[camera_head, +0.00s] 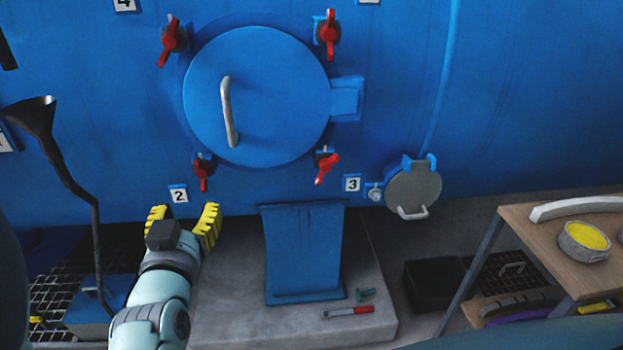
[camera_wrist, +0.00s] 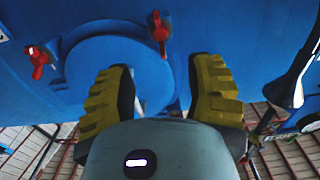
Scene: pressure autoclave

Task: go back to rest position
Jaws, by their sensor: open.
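My gripper (camera_head: 183,222) is in the lower left of the head view, with its yellow ribbed fingers spread apart and nothing between them. It is in front of the blue autoclave wall, near the number 2 label (camera_head: 179,194) and below the round blue door (camera_head: 257,97). In the wrist view my gripper (camera_wrist: 160,95) is also open and empty. The blue door (camera_wrist: 115,60) shows beyond the fingers there, with two red clamp handles (camera_wrist: 160,34) visible near its edge. In the head view the door lies against the vessel, with a pale handle (camera_head: 229,112) and several red clamps around it.
A black funnel on a pipe (camera_head: 60,165) stands left of my arm. A wooden table (camera_head: 545,245) holding a yellow-topped tin (camera_head: 584,241) is at right.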

